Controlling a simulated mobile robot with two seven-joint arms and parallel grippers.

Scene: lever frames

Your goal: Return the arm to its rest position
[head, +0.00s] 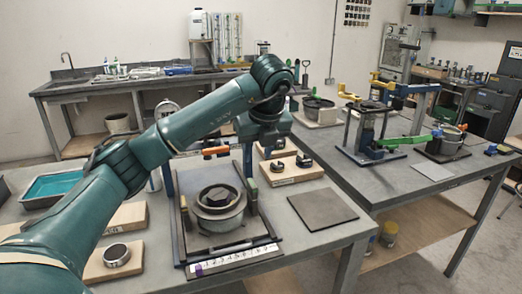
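My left arm, dark teal, comes in from the left and reaches across above the near table (345,237). Its hand hangs down behind a lever frame, and the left gripper (258,153) is small and dark there; I cannot make out whether its fingers are open. The near lever frame (181,225) has upright posts, a short orange piece (215,151) near its top and a round metal pot (219,213) inside. A numbered strip (238,258) with a purple marker runs along its front. My arm hides part of the frame's top. My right gripper is out of view.
A grey square plate (323,209) lies right of the frame. A wooden block with dark knobs (290,170) stands behind. A metal ring (116,255) and a blue tray (54,186) are at left. A second lever frame with a green lever (408,139) stands on the right table.

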